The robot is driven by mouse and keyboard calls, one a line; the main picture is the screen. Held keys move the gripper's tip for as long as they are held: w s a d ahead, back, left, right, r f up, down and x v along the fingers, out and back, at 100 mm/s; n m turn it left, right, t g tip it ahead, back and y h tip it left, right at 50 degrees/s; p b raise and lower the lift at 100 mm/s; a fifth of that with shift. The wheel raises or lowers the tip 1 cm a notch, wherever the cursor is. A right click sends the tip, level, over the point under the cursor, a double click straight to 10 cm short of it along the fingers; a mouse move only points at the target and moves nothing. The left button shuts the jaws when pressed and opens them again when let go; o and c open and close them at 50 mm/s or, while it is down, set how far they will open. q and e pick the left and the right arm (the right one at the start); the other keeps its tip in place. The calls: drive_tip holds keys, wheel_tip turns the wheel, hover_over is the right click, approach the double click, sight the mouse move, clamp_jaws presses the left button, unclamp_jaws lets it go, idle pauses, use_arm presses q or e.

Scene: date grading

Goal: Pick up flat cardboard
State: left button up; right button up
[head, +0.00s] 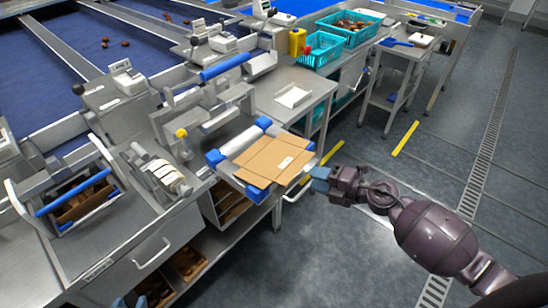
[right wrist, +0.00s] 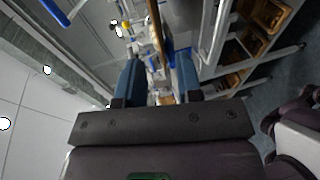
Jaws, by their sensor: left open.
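The flat cardboard (head: 272,160) is a brown sheet with a white label, lying on a small rack with blue corner pieces beside the bench. My right gripper (head: 320,180) is just off the cardboard's right corner. In the right wrist view its two blue fingers (right wrist: 157,72) stand apart with nothing gripped. A thin brown strip (right wrist: 155,22), likely the cardboard seen edge-on, lies beyond the fingertips, lined up with the gap. My left gripper (head: 129,301) shows only as blue fingertips at the bottom edge, open and away from the cardboard.
A metal bench with a blue-handled bin (head: 70,228) of dates and a label roll (head: 165,180) is at left. A white tray (head: 293,96) sits behind the rack. Teal crates (head: 320,48) stand further back. Open floor (head: 380,155) lies to the right.

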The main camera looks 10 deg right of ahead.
drive_tip(key=x, duration=0.4)
drive_tip(key=shift+w+a, duration=0.25)
drive_tip(key=shift+c, duration=0.5)
clamp_jaws()
